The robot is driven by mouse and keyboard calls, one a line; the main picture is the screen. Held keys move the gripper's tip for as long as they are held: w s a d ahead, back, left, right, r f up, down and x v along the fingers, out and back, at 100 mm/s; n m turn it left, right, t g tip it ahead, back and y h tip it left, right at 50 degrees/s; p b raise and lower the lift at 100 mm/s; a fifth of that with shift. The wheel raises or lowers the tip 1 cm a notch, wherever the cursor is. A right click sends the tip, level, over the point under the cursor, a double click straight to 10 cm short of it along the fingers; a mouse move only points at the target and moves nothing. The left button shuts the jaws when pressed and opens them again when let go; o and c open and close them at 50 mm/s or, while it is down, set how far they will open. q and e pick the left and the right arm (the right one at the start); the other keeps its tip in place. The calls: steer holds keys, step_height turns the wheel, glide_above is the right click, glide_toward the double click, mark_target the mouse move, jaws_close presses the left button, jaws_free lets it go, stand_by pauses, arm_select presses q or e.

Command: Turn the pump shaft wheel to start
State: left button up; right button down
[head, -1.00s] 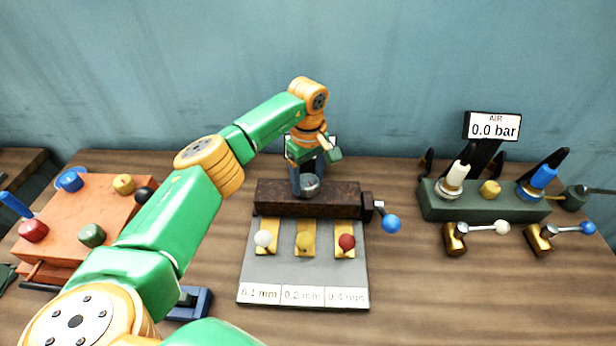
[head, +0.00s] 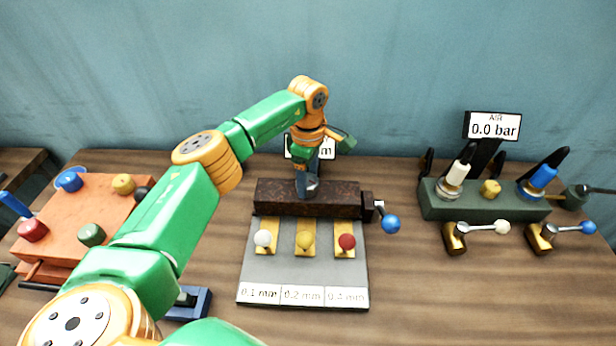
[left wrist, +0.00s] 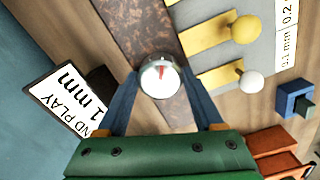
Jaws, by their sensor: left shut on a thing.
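The wheel is a small round silver-rimmed knob with a pale face and a red mark (left wrist: 158,76). It sits on top of the dark brown pump block (head: 340,197) in the middle of the table. My left gripper (head: 307,186) points down from above and is shut on the wheel, with one finger on each side of it in the left wrist view. In the head view the fingers partly hide the wheel. My right gripper is in neither view.
A grey plate with three brass tabs (head: 304,280) lies in front of the block. A blue-ended lever (head: 391,224) sticks out at its right. An orange box (head: 110,210) stands left, a green valve stand (head: 435,205) right. A sign (left wrist: 68,95) stands behind the block.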

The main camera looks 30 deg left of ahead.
arm_select(q)
steer(key=n, duration=0.6)
steer(key=n+p, duration=0.1)
steer(key=n, duration=0.5)
steer(key=shift+n, duration=0.4)
steer(key=n, duration=0.5)
steer(key=shift+a+p, duration=0.1)
steer(key=shift+p, duration=0.3)
steer(key=n+p, duration=0.1)
steer(key=n, duration=0.5)
steer(key=shift+n, duration=0.3)
steer(key=o, duration=1.4)
